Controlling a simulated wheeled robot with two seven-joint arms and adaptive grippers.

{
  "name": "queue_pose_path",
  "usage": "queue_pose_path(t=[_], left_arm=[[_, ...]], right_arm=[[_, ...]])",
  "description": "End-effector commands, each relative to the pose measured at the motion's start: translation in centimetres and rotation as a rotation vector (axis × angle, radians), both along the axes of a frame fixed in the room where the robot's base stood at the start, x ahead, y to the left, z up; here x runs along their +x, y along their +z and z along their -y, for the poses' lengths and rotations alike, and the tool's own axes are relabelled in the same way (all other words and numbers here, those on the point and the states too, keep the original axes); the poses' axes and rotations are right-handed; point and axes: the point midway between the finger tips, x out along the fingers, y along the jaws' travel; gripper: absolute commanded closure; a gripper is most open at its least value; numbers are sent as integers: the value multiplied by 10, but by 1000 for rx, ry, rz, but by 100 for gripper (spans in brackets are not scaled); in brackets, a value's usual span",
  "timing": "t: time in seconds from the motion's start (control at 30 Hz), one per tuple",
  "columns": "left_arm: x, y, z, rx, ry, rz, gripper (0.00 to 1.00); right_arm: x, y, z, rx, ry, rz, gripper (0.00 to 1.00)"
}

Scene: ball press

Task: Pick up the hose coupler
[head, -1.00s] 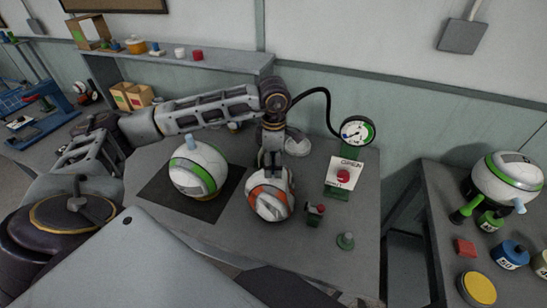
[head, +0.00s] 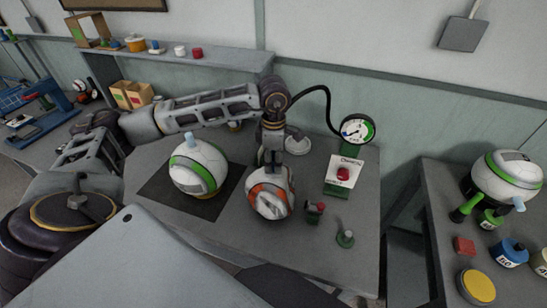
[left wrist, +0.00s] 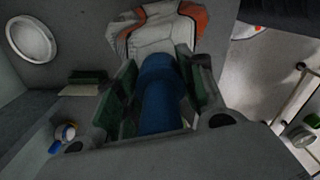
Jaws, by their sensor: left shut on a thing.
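My left gripper (head: 272,165) points down over a white and orange ball (head: 271,197) on the bench. In the left wrist view its fingers are shut on a blue cylinder, which I take to be the hose coupler (left wrist: 160,95). The white and orange ball (left wrist: 155,30) lies just beyond the coupler's far end; I cannot tell whether they are joined. In the head view the coupler is hidden by the gripper. A black hose (head: 322,100) runs from the gauge (head: 357,130) to behind my left arm. My right gripper is not in view.
A white ball with a green stripe (head: 186,176) and pale blue nozzle sits on a dark mat (head: 155,190) left of the gripper. A red button (head: 342,174), a small red-topped green piece (head: 315,209) and a green knob (head: 345,239) stand to the right.

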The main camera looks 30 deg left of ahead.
Motion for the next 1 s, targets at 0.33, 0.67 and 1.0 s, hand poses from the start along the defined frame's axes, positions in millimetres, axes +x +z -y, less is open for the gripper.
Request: queue_pose_path(t=[0.33,0.67,1.0], left_arm=[[0,8,0,-2,0,1,89],[1,49,1,-2,-1,5,89],[0,92,1,-1,-1,2,89]], right_arm=[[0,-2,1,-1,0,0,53],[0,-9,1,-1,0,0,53],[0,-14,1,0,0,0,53]])
